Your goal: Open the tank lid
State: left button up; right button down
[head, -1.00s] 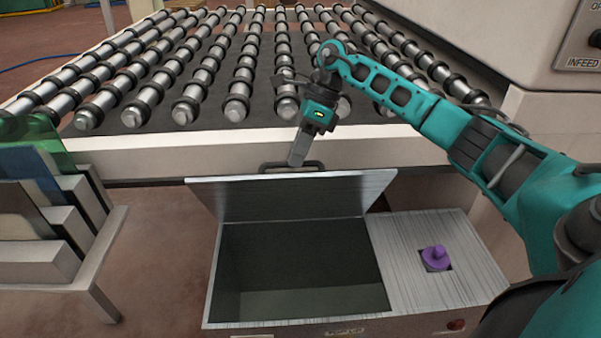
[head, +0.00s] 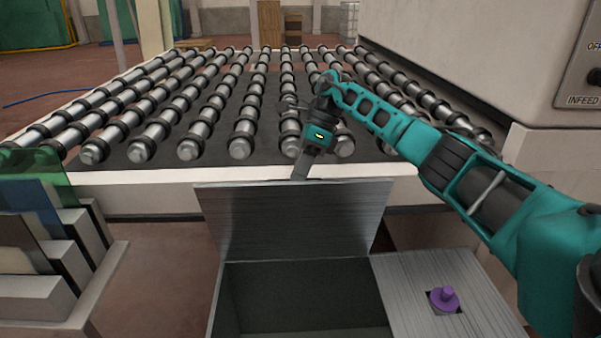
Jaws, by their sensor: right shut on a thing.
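The tank (head: 214,312) is a metal box low in the head view, its dark inside showing through the opening. Its brushed-metal lid (head: 293,222) stands raised, close to upright, along the tank's far edge in front of the roller table. My right gripper (head: 302,170) is at the lid's top edge, pointing down. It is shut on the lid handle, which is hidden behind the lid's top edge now. My left gripper is not in view.
A roller table (head: 165,180) with several rollers lies behind the lid. A purple knob (head: 443,299) sits on the tank's fixed top at right. A rack (head: 92,285) with glass panes stands at left. A machine cabinet (head: 450,60) is at the right.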

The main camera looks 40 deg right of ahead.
jog(key=shift+s+f, duration=0.1)
jog(key=shift+f, duration=0.55)
jog(key=c, duration=1.6)
grip_release()
jog(key=shift+d, duration=0.1)
jog(key=o, duration=0.3)
jog(key=shift+f, duration=0.1)
jog(key=shift+o, duration=0.8)
jog(key=shift+r, duration=0.2)
jog(key=shift+r, duration=0.1)
